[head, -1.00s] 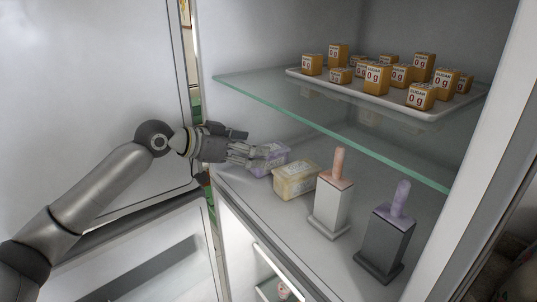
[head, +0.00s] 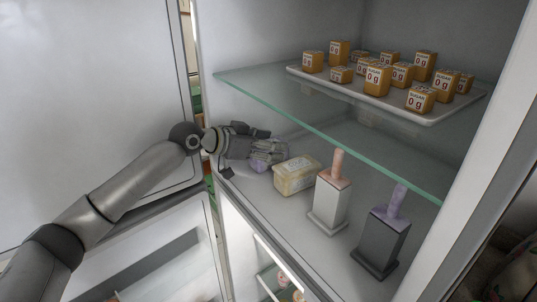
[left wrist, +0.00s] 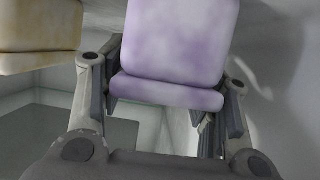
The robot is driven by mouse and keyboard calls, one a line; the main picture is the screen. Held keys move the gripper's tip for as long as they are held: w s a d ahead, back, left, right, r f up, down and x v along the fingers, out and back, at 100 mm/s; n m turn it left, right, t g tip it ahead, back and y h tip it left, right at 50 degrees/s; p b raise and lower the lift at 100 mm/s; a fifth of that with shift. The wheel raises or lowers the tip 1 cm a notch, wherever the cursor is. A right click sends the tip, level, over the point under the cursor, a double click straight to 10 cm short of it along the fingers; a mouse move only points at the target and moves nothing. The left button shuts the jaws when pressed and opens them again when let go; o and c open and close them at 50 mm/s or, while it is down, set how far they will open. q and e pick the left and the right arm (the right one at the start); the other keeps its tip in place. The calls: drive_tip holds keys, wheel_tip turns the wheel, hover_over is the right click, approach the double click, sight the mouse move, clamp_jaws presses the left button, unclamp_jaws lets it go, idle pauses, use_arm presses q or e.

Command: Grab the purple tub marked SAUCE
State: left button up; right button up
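The purple tub (head: 260,166) stands on the fridge's lower shelf, mostly hidden behind my left gripper (head: 270,152) in the head view. In the left wrist view the purple tub (left wrist: 180,45) fills the space between the two fingers of my left gripper (left wrist: 165,85). One finger is on each side of the tub, very close to its rim; I cannot tell whether they touch it. The gripper is open around the tub. I cannot read any mark on it. My right gripper is not in view.
A cream-yellow tub (head: 297,176) stands right beside the purple one. A white container (head: 331,203) and a dark grey one (head: 381,240), both with handles, stand further right. A glass shelf (head: 330,120) above holds a tray (head: 432,120) of several sugar boxes.

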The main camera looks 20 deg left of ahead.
use_arm(q)
drive_tip(key=c, duration=0.7)
drive_tip(key=shift+o, duration=0.2)
